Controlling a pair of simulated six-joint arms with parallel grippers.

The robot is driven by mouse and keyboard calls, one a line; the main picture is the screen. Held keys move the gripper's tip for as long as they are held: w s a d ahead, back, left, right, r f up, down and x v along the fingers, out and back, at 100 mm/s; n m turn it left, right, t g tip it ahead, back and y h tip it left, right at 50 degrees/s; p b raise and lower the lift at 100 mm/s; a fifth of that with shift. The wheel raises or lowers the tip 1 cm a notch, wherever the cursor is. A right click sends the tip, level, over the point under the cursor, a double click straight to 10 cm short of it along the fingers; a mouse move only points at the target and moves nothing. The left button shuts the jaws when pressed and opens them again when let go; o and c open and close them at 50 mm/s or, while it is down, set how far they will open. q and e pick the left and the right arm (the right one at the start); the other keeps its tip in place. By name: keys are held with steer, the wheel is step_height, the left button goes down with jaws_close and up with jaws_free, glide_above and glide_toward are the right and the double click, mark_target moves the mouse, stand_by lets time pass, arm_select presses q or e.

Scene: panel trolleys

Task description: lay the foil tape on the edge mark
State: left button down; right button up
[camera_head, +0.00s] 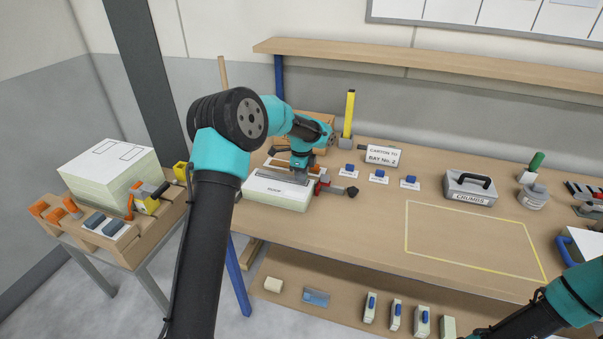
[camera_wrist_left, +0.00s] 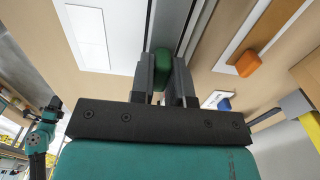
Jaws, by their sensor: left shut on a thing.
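My left gripper (camera_head: 298,168) is low over a pale block-like panel (camera_head: 276,197) at the table's left end. In the left wrist view the gripper (camera_wrist_left: 163,80) is shut on a small green rounded piece (camera_wrist_left: 162,62). The rest of the held thing is hidden, so I cannot tell whether it belongs to the foil tape. A long grey strip or bar (camera_wrist_left: 174,18) runs ahead of the fingers beside a white surface (camera_wrist_left: 128,20); I cannot tell whether they touch. I cannot make out the edge mark or a separate tape. My right gripper is out of view.
A red-and-black clamp (camera_head: 335,189) sits at the panel's right side. Beyond are several blue-topped pieces (camera_head: 379,174), a sign (camera_head: 383,155) and a grey crumbs box (camera_head: 470,187). A yellow outline (camera_head: 470,240) encloses bare table. A side trolley (camera_head: 150,225) stands left.

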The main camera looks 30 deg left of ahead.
arm_select(q)
steer(key=shift+f, duration=0.25)
steer(key=c, duration=1)
jaws_free()
steer(key=shift+r, duration=0.1)
steer(key=shift+r, duration=3.9)
